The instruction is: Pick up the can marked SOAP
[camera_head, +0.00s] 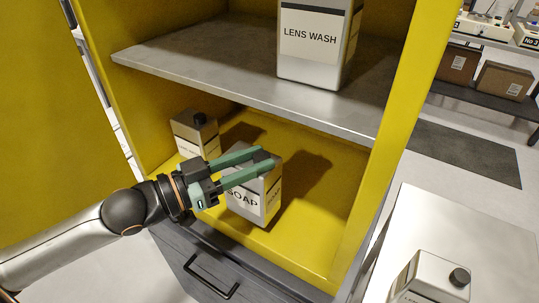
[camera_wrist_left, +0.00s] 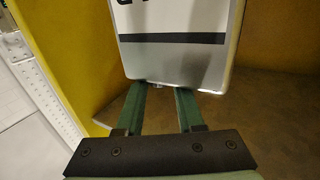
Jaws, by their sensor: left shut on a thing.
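The can marked SOAP (camera_head: 258,198) is a pale box-shaped can with a dark cap, in the lower compartment of the yellow cabinet. My left gripper (camera_head: 265,157) reaches in from the left with its green fingers on either side of the cap, shut on the can at its top. Its fingers cover part of the can's top and label. In the left wrist view the can's label face (camera_wrist_left: 175,60) fills the upper middle, with a dark stripe; the cap is hidden there. I cannot tell whether the can is clear of the cabinet floor. My right gripper is not in view.
A similar can (camera_head: 196,136) stands behind and left of the SOAP can. A LENS WASH can (camera_head: 310,55) stands on the grey shelf (camera_head: 240,80) above. The yellow side wall (camera_head: 385,135) bounds the right. Another can (camera_head: 430,280) is on a pale surface at lower right.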

